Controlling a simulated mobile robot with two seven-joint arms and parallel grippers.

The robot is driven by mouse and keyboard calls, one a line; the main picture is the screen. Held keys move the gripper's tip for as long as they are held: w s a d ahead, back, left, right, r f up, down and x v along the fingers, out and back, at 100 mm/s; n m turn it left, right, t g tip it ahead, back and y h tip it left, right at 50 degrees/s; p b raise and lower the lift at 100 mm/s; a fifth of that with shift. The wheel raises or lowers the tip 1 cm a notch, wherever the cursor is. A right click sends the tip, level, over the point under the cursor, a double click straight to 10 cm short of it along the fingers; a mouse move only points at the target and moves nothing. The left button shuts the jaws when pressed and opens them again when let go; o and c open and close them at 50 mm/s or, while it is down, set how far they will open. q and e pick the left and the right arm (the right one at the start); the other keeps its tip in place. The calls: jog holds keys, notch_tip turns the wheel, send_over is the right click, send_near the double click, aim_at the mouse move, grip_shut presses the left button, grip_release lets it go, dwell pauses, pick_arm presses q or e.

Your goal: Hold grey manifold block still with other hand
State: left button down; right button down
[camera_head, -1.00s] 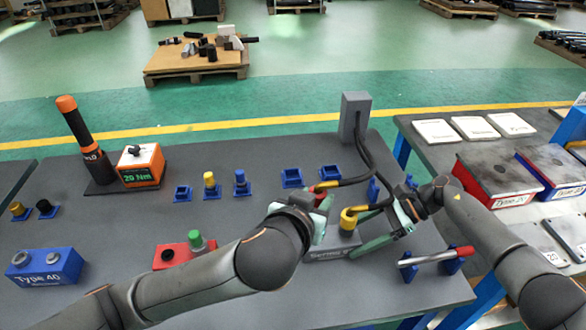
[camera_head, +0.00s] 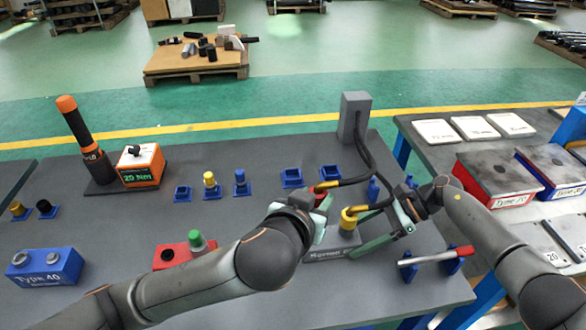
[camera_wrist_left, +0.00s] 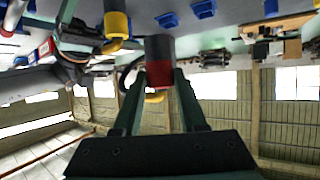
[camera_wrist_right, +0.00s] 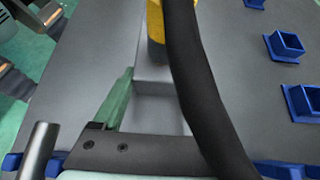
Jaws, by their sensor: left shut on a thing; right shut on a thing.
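The grey manifold block (camera_head: 333,251) sits at the front middle of the table. A yellow elbow (camera_head: 348,219) with a black hose stands on top of it. My right gripper (camera_head: 374,238) is shut on the block. In the right wrist view one green finger lies along the left side of the grey block (camera_wrist_right: 160,104); the hose hides the other side. My left gripper (camera_head: 320,204) is just left of the yellow elbow. In the left wrist view it is shut on a dark cylinder with a red end (camera_wrist_left: 159,66). Its exact fingertip contact is hard to see from the head.
A grey post (camera_head: 354,117) carries the hoses behind the block. A handle with a red end (camera_head: 435,256) rests on blue holders at right. A red block (camera_head: 172,256) with a green cap is at left. Small blue sockets (camera_head: 291,178) stand behind.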

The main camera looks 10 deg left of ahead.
pick_arm(q)
jog(key=shift+r, duration=0.2)
jog(key=shift+f, duration=2.55)
jog(key=shift+f, duration=1.35)
jog(key=shift+f, duration=0.25)
jog(key=shift+c, duration=1.9)
grip_release()
jog(key=shift+v, duration=2.55)
pick_arm(e)
jog(key=shift+r, duration=0.1)
